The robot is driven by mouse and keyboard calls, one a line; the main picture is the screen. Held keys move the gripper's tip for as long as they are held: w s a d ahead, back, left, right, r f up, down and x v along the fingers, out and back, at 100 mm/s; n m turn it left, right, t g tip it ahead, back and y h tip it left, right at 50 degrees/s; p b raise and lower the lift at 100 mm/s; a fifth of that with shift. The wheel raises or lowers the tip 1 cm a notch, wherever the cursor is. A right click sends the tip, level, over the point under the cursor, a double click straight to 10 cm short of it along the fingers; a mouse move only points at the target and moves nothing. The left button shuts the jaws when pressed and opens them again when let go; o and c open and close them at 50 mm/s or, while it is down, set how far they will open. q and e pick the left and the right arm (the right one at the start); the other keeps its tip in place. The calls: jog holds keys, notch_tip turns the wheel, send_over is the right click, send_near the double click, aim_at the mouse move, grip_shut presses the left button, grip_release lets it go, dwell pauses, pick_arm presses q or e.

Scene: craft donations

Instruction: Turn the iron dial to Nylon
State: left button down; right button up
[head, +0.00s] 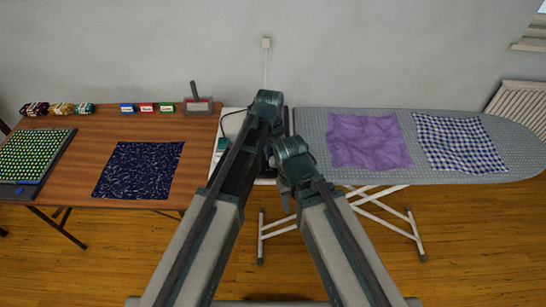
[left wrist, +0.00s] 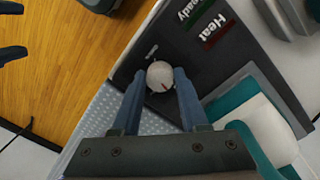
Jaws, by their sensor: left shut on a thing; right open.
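The iron dial (left wrist: 160,76) is a round whitish knob with a red pointer line, on a dark panel (left wrist: 205,60) in the left wrist view. My left gripper (left wrist: 159,82) is shut on it, one blue finger at each side. A small pale mark shows beside the dial; no fabric name such as Nylon is readable. In the head view my arms hide the dial and my left gripper's fingertips. My right gripper (head: 287,203) is open and empty, lower than the left and in front of the ironing board's left end.
The panel has a red Heat label (left wrist: 215,32) and a green Ready label (left wrist: 191,12). A teal-and-white iron (left wrist: 262,125) lies beside it. The ironing board (head: 310,125) holds purple cloth (head: 368,140) and checked cloth (head: 458,143). A wooden table (head: 205,135) stands left.

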pick_arm(q)
jog(key=m, duration=0.5)
jog(key=shift+w+m, duration=0.1)
jog(key=shift+m, duration=0.2)
jog(key=m, duration=0.5)
jog(key=shift+m+y, duration=0.3)
jog(key=shift+c, duration=2.2)
grip_release()
notch_tip(320, 180, up, 14)
jog(key=p, duration=1.3)
jog(key=shift+w+d+p, duration=0.15)
jog(key=shift+w+p, duration=0.25)
jog(key=shift+w, duration=0.05)
